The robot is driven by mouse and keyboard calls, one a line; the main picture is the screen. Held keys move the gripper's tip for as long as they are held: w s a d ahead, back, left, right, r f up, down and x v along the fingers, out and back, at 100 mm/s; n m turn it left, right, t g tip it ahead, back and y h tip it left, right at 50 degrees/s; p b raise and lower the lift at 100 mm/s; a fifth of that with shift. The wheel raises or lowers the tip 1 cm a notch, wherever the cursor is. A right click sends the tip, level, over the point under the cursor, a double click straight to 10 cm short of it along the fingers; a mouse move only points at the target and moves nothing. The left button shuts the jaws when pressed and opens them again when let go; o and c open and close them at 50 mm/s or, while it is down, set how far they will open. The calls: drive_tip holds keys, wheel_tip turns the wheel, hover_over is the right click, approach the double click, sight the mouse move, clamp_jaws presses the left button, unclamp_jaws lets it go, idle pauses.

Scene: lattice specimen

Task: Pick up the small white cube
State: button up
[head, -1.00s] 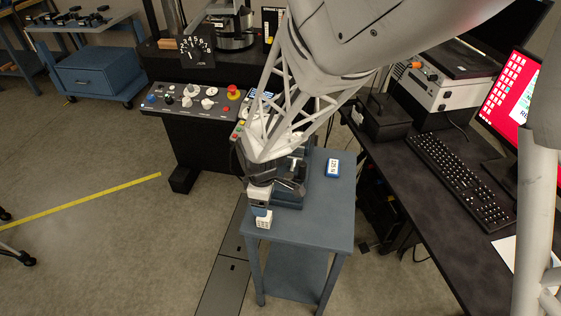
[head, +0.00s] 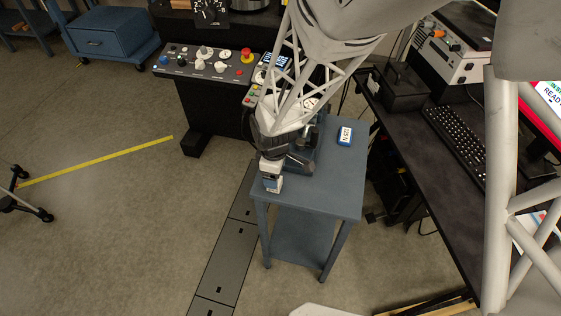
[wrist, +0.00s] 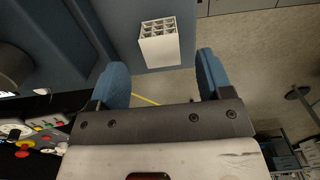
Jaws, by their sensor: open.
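The small white cube (head: 273,187), a lattice block with square openings, stands near the front left corner of the blue table (head: 325,194). In the wrist view the cube (wrist: 159,45) shows its open cells on one face and a plain white side. My gripper (head: 271,178) is directly above or around the cube's top in the head view; the exact gap is hard to tell. In the wrist view my gripper (wrist: 162,64) is open, with one blue finger on each side of the cube's line and the cube beyond the tips. Nothing is between the fingers' pads.
A small blue and white box labelled 125 N (head: 345,136) lies at the back right of the table. A black machine with a control panel (head: 207,64) stands behind left. A dark desk with a keyboard (head: 455,145) is at the right. Open floor lies left.

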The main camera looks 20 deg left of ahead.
drive_tip(key=shift+f, duration=2)
drive_tip(key=c, duration=1)
drive_tip(key=shift+r, duration=0.1)
drive_tip(key=shift+r, duration=0.7)
drive_tip(key=shift+s+d+r, duration=0.15)
drive_tip(key=shift+s+r, duration=0.1)
drive_tip(key=shift+r, duration=0.3)
drive_tip(key=shift+s+d+r, duration=0.1)
drive_tip(key=shift+s+r, duration=0.1)
drive_tip(key=shift+r, duration=0.3)
drive_tip(key=s+d, duration=0.3)
drive_tip(key=s, duration=0.1)
drive_tip(key=s+d+r, duration=0.1)
drive_tip(key=s+d, duration=0.2)
drive_tip(key=s, duration=0.1)
drive_tip(key=s+d, duration=0.3)
drive_tip(key=s, duration=0.1)
drive_tip(key=shift+r, duration=0.15)
